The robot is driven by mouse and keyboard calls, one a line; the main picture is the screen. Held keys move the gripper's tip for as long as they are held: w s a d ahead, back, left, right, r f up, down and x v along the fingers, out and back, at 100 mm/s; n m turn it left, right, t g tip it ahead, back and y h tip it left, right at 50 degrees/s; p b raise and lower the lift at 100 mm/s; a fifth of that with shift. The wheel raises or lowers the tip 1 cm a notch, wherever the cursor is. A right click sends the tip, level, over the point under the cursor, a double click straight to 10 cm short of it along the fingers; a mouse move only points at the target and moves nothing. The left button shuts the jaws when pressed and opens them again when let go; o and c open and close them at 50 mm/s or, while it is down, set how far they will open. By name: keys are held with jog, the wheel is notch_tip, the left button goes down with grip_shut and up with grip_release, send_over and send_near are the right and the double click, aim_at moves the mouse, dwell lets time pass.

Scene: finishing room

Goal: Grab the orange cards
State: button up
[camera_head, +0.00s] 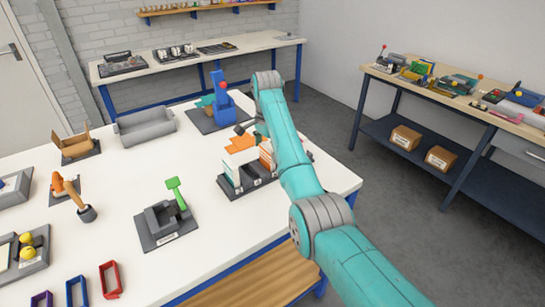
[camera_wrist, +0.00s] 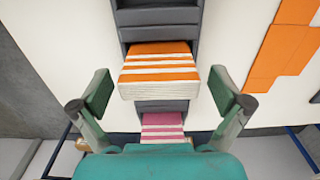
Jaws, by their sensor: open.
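A stack of orange cards with white layers (camera_wrist: 160,67) sits in a slot of a dark grey rack (camera_wrist: 160,15) in the wrist view. In the head view, the orange cards (camera_head: 266,156) show in the rack (camera_head: 235,190), partly hidden by my arm. My gripper (camera_wrist: 162,92) is open and empty, with one finger on each side of the stack's line. I see gaps between the fingers and the stack; the height above it is hard to tell. In the head view, my gripper is mostly hidden behind my arm.
Pink cards (camera_wrist: 162,126) sit in the same rack, nearer my wrist. Flat orange pieces (camera_wrist: 283,48) lie on the white table right of the rack in the wrist view. A blue device (camera_head: 221,100) stands behind the rack. A grey fixture with a green handle (camera_head: 168,222) stands left.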

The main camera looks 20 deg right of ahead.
jog(key=shift+a+f, duration=0.1)
jog(key=shift+f, duration=0.55)
jog(key=c, duration=1.2)
jog(key=shift+c, duration=0.2)
